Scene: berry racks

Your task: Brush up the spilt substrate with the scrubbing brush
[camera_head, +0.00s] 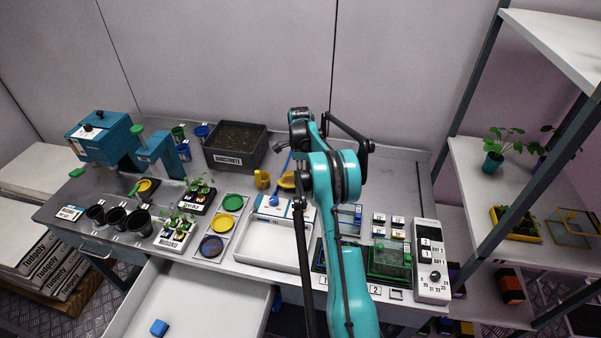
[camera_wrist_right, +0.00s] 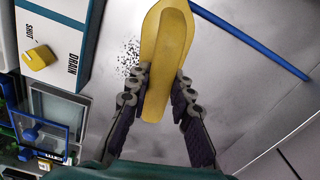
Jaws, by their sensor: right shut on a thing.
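The scrubbing brush, a long yellow rounded piece (camera_wrist_right: 167,50), sits between the fingers of my right gripper (camera_wrist_right: 162,80), which is shut on it. In the head view the yellow brush (camera_head: 287,181) shows just left of my right arm, over the rear part of the table. The spilt substrate (camera_wrist_right: 130,54) is a patch of dark specks on the grey table, just left of the brush in the wrist view. Whether bristles touch the table cannot be seen. In the head view my arm covers much of this area. My left gripper is not in view.
A blue rod (camera_wrist_right: 250,40) lies right of the brush in the wrist view. The drain panel (camera_wrist_right: 60,40) with a yellow knob is left. A white tray (camera_head: 240,256) is in front.

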